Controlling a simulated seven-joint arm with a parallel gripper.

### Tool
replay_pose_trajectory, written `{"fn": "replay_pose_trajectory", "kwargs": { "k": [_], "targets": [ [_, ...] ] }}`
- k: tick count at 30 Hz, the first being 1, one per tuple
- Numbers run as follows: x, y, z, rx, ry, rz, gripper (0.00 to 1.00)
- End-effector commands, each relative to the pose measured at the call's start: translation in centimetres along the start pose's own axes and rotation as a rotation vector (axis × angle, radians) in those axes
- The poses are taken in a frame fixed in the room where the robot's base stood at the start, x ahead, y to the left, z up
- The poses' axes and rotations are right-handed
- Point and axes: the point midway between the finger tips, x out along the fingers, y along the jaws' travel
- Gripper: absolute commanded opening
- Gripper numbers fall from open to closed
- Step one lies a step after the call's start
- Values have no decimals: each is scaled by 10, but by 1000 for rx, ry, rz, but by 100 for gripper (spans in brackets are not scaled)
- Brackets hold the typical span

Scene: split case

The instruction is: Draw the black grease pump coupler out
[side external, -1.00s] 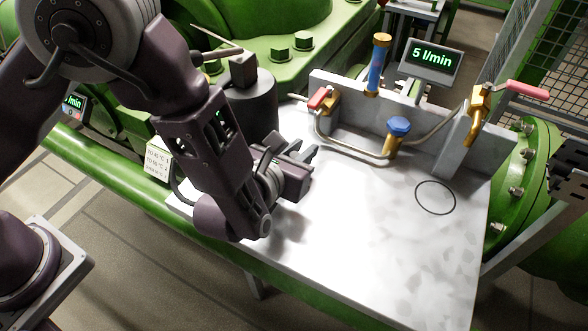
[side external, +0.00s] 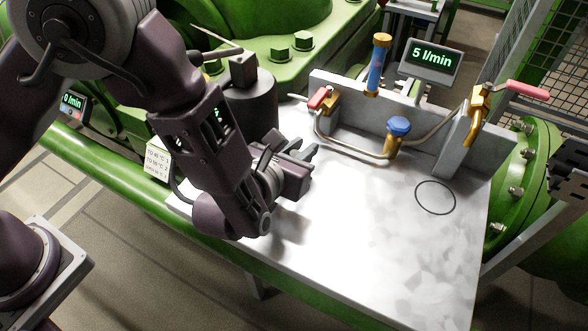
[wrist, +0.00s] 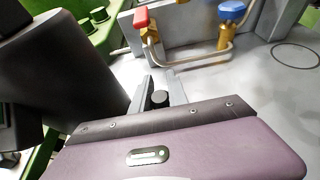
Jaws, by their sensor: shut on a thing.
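My gripper (wrist: 158,90) is at the left part of the pale bench top, beside the dark pump cylinder (side external: 250,100). In the wrist view its two grey fingers stand on either side of a small black round piece, which I take for the coupler (wrist: 159,98). The gripper is shut on it. Only the piece's round end shows; the rest is hidden by the gripper body. In the side view my gripper (side external: 308,152) hides the coupler. The pump cylinder also fills the left of the wrist view (wrist: 50,70).
A pipe with a red-handled valve (side external: 320,98) and a blue-capped fitting (side external: 398,130) stand behind on the bench (side external: 350,230). A display (side external: 431,58) reads 5 l/min. A dark ring outline (side external: 435,197) lies at right. The bench's middle and front are clear.

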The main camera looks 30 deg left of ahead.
Motion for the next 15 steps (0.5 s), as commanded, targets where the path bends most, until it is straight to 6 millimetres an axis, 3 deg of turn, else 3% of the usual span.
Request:
{"fn": "replay_pose_trajectory", "kwargs": {
  "k": [15],
  "targets": [
    [-8,0,21,-2,-1,0,0]
  ]
}}
